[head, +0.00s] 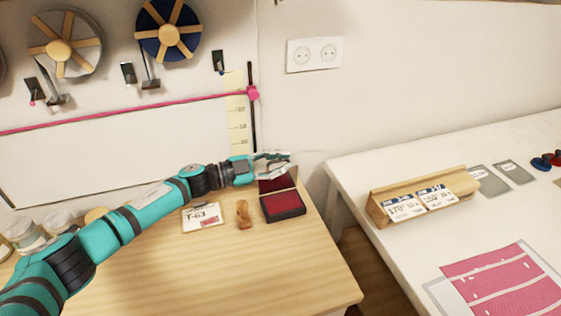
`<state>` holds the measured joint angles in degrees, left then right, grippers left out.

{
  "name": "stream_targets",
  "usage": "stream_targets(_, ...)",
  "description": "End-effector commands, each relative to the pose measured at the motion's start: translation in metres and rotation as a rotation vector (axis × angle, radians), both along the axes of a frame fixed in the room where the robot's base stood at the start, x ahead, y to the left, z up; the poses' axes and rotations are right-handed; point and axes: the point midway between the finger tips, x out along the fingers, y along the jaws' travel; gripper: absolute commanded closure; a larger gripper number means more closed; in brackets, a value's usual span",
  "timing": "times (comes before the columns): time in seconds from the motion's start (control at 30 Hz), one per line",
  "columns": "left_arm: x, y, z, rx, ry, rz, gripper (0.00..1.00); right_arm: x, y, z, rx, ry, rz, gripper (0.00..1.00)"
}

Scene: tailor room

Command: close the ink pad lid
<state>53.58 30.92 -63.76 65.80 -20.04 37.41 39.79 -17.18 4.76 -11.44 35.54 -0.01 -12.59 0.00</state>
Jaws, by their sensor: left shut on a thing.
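The ink pad (283,206) is a small dark box with a red pad, near the right back of the wooden table. Its lid (277,183) stands up open at the rear, with a red inside face. My left gripper (284,161) is at the top of the lid and shut on it; the fingers partly hide the lid's upper edge. My right gripper is out of view.
A wooden stamp (243,215) and a T-63 card (202,217) lie left of the pad on the wooden table (240,275). Jars (27,234) stand at the far left. A white table (370,165) with a card holder (383,215) is at right. The wooden table's front is clear.

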Motion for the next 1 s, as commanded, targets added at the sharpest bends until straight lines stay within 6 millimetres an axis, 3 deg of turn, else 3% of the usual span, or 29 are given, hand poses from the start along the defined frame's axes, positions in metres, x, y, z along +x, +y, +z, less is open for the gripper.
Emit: stream_targets(1.0, -0.0061, -0.0017, 0.0004, 0.026, -0.065, 0.005, 1.00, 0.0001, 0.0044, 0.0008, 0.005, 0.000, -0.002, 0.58)
